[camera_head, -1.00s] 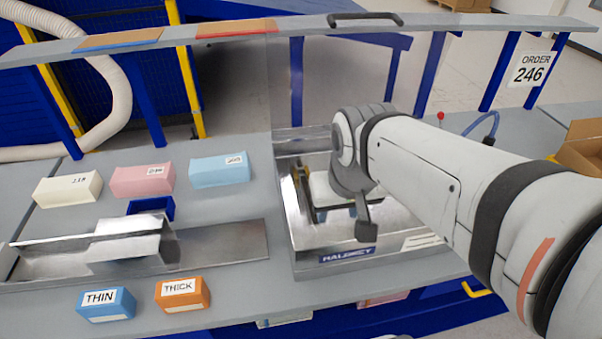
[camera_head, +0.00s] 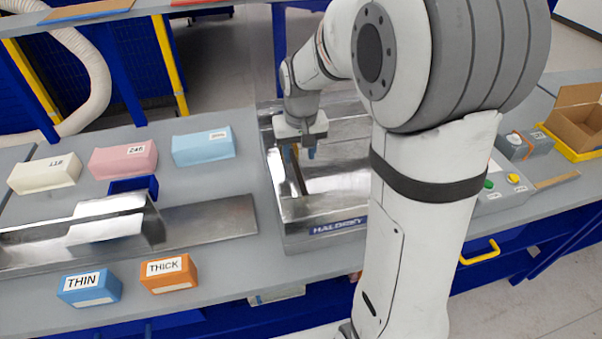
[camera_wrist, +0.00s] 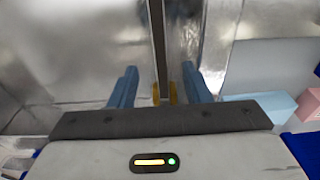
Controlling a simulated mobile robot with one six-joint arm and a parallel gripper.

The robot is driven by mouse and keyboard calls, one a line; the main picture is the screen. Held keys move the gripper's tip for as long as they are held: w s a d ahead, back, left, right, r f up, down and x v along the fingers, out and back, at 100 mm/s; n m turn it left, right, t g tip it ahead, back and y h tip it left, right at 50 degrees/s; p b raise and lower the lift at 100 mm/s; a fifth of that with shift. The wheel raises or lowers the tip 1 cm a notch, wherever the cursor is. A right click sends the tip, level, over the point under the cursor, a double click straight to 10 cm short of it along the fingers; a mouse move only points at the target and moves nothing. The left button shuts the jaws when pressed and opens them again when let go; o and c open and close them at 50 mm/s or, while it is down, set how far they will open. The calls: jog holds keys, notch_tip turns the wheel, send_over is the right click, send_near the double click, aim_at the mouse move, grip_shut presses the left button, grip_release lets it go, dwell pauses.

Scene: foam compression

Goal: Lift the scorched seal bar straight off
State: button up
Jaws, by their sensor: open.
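The metal machine with a HALDREY label (camera_head: 340,226) stands at the middle of the bench. My gripper (camera_head: 297,153) hangs over the left back part of its open bay, fingers pointing down. In the wrist view my gripper (camera_wrist: 158,88) has its two blue fingers apart. A thin dark strip (camera_wrist: 158,45), which may be the seal bar, runs up the picture between the fingers. Small amber pieces (camera_wrist: 173,93) show at its near end. I cannot tell scorching, or whether a finger touches the strip. My arm hides the right part of the machine in the head view.
White, pink (camera_head: 123,160) and blue (camera_head: 203,147) blocks stand left of the machine, behind a metal trough (camera_head: 75,240). THIN (camera_head: 90,288) and THICK (camera_head: 168,273) blocks sit in front. A cardboard box (camera_head: 578,125) stands at right. A shelf edge crosses above.

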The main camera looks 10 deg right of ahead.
aim_at(299, 173)
jog(key=f, duration=0.7)
jog(key=shift+w, duration=0.35)
jog(key=shift+r, duration=0.1)
grip_shut()
